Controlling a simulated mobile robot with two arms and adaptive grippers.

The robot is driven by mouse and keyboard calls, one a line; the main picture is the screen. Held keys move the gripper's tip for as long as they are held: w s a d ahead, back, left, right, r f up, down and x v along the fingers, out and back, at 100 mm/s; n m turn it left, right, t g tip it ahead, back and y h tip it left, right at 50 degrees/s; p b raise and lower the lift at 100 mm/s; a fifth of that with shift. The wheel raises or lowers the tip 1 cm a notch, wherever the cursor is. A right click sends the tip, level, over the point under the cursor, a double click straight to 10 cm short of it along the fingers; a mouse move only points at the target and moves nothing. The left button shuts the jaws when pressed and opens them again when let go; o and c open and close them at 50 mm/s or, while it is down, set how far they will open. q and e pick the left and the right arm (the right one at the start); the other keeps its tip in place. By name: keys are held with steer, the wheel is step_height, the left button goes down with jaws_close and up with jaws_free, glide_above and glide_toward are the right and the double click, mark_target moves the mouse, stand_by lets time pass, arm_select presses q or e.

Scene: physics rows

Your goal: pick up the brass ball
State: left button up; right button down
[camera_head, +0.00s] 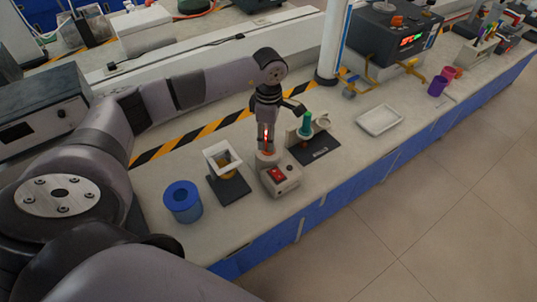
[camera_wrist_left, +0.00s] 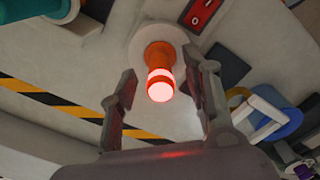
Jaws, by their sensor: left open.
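I cannot clearly make out a brass ball in either view. A yellowish part (camera_head: 228,173) shows under the white square frame on a dark base; its shape is partly hidden. My left gripper (camera_head: 266,131) points down over a small white device with a red switch (camera_head: 278,174). In the left wrist view, my left gripper (camera_wrist_left: 170,78) is open, its fingers on either side of a glowing red-orange post (camera_wrist_left: 160,82) on that device. I cannot tell whether they touch it. A green-handled piece (camera_head: 306,126) stands just right of the gripper on a stand. My right gripper is not in view.
A blue cup-like container (camera_head: 183,201) stands near the front edge, left of the white square frame (camera_head: 221,157). A pale tray (camera_head: 380,120) lies to the right. A white pole (camera_head: 333,45) rises behind. The bench between stand and tray is clear.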

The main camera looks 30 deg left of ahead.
arm_select(q)
steer(key=shift+f+p, duration=0.35)
steer(key=shift+f, duration=1.4)
jaws_close()
